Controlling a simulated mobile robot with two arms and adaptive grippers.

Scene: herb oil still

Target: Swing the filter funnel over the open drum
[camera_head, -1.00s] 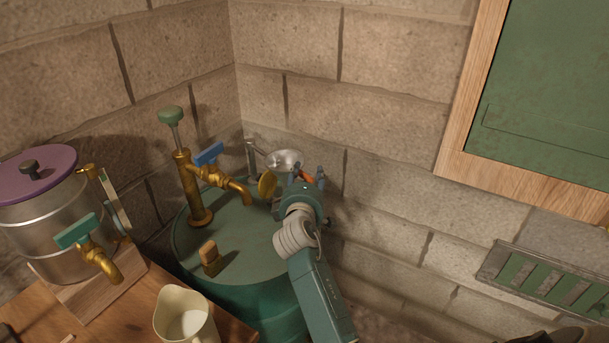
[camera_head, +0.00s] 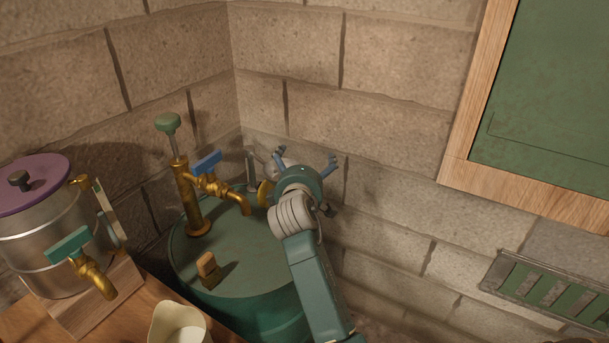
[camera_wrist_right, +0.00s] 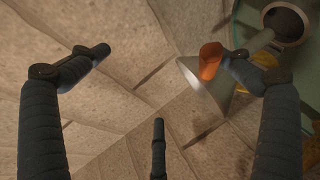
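The filter funnel is a grey metal cone (camera_wrist_right: 208,88) with an orange grip (camera_wrist_right: 210,61), right of centre in the right wrist view. In the head view it is mostly hidden behind my right gripper (camera_head: 306,161), by its grey post (camera_head: 251,168). The green drum (camera_head: 235,262) stands in the corner; its opening is not clearly visible, and a gold disc (camera_head: 265,193) shows beside my wrist. My right gripper is open, its fingers spread wide in the right wrist view (camera_wrist_right: 162,60). One fingertip is close to the orange grip; contact is unclear. My left gripper is not in view.
A brass tap (camera_head: 197,200) with a blue lever and a wooden block (camera_head: 207,267) are on the drum. A metal pot (camera_head: 45,240) with a purple lid and a cream jug (camera_head: 178,328) are at left. Stone walls (camera_head: 385,120) close off the corner behind.

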